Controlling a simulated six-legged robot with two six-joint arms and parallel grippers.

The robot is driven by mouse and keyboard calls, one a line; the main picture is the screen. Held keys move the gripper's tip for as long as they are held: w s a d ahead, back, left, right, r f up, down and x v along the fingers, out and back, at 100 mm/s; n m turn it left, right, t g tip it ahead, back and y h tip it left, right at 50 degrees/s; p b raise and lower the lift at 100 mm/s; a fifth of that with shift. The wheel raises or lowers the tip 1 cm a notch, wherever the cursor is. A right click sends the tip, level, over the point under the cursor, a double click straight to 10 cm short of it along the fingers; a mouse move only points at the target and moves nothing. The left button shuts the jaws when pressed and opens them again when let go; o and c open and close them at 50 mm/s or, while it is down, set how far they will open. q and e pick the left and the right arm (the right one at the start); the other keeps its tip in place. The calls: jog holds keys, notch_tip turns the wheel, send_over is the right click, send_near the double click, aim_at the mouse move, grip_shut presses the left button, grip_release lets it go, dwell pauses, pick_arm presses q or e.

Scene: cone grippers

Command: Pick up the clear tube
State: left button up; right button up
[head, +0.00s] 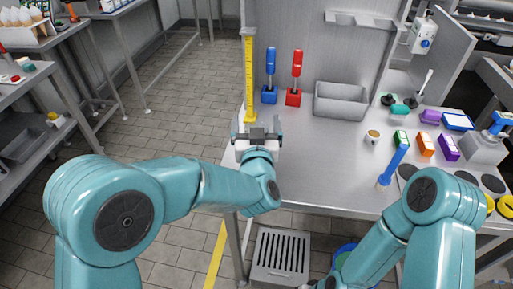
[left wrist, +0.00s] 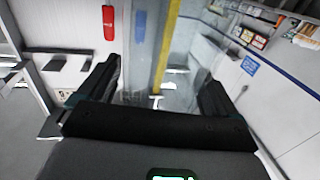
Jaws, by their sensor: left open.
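I cannot clearly make out a clear tube in either view. My left gripper (head: 258,133) is open over the left front part of the steel worktop, just in front of the foot of a yellow upright ruler (head: 249,75). In the left wrist view, the two dark fingers of the left gripper (left wrist: 160,88) stand wide apart with nothing visibly gripped. The yellow ruler (left wrist: 167,45) shows beyond them, with small pale shapes at its lower end that I cannot identify. My right forearm drops out at the bottom of the head view, and its gripper is not seen.
On the worktop (head: 325,160) stand a blue holder (head: 270,78), a red holder (head: 295,80) and a grey bin (head: 341,101). The worktop's middle is clear.

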pick_arm(q)
jog(key=c, duration=1.3)
jog(key=shift+r, duration=0.15)
